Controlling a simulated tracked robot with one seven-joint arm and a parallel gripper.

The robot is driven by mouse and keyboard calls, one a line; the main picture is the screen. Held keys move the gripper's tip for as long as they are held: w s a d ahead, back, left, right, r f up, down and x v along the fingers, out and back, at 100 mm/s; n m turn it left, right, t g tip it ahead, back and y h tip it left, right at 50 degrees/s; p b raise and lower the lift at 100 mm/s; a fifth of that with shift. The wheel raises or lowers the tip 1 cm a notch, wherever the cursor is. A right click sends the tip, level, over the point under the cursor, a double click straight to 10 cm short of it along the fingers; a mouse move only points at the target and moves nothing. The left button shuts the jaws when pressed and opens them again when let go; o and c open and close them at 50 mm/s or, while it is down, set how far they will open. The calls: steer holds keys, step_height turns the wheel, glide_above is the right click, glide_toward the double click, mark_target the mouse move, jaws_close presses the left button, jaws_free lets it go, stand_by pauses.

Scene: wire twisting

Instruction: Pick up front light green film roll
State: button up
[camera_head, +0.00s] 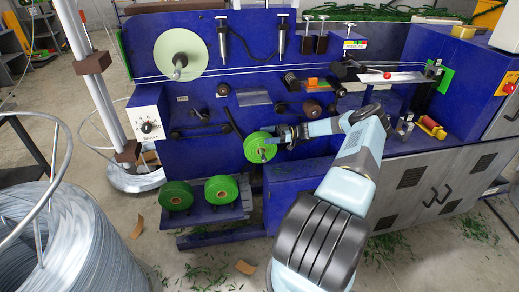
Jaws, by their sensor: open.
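A light green film roll (256,148) hangs against the blue front of the machine, its round face toward the camera. My gripper (272,143) is open at the right side of this roll, with its fingers overlapping the roll's right part. I cannot tell whether the fingers touch it. Two darker green rolls with brown cores, a left one (175,197) and a right one (221,190), sit on a low blue shelf below. A large pale green disc (173,48) is mounted higher up on the machine.
The blue machine (222,130) fills the middle, with wires strung across its upper part. A large coil of grey wire (75,245) stands at the lower left. A white post (98,85) rises left of the machine. Green scraps litter the floor.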

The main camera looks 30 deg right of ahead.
steer(key=shift+x, duration=1.45)
steer(key=shift+s, duration=0.1)
jaws_close()
